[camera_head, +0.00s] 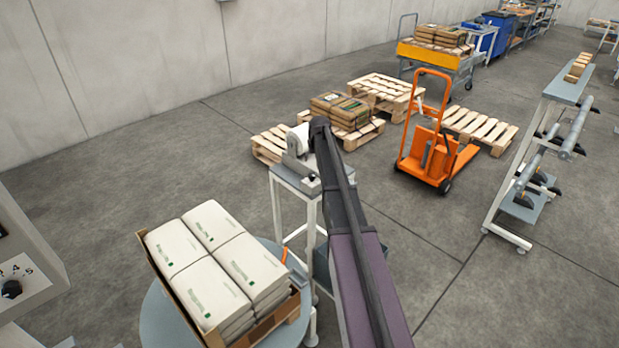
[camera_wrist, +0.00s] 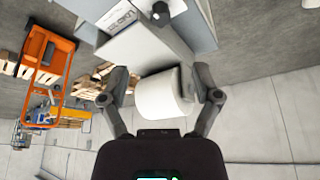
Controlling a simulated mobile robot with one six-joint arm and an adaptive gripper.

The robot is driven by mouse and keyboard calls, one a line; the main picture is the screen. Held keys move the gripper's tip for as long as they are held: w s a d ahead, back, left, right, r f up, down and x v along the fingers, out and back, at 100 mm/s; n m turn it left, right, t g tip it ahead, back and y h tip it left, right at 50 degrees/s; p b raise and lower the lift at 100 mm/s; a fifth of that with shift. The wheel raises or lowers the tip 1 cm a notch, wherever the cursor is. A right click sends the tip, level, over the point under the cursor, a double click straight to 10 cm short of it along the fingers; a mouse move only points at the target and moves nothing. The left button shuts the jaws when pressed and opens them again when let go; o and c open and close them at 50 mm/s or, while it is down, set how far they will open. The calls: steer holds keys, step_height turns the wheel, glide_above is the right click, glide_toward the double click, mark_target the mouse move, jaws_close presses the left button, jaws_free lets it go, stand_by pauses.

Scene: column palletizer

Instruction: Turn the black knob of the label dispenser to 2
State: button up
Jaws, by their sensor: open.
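The label dispenser is a grey box with a white label roll, on a small grey stand in the head view (camera_head: 296,168); my arm covers part of it. In the wrist view the dispenser (camera_wrist: 150,45) fills the upper middle, with its white roll (camera_wrist: 163,97) nearer the camera. Its black knob (camera_wrist: 161,10) shows at the top edge, beside a white printed plate (camera_wrist: 119,15). No scale number is readable on it. My gripper (camera_wrist: 160,84) is open, its fingers on either side of the roll in the picture. Contact cannot be told.
A grey panel with another black knob (camera_head: 11,289) and printed numbers stands at far left. A round table (camera_head: 160,320) bears a carton of white sacks. Pallets, an orange lift truck (camera_head: 430,150) and a grey rack (camera_head: 510,190) stand beyond; open floor lies between.

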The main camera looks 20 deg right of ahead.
mark_target(311, 175)
steer(key=shift+b+x, duration=5.6)
steer(key=shift+x, duration=0.7)
steer(key=shift+w, duration=0.1)
jaws_close()
steer(key=shift+a, duration=0.15)
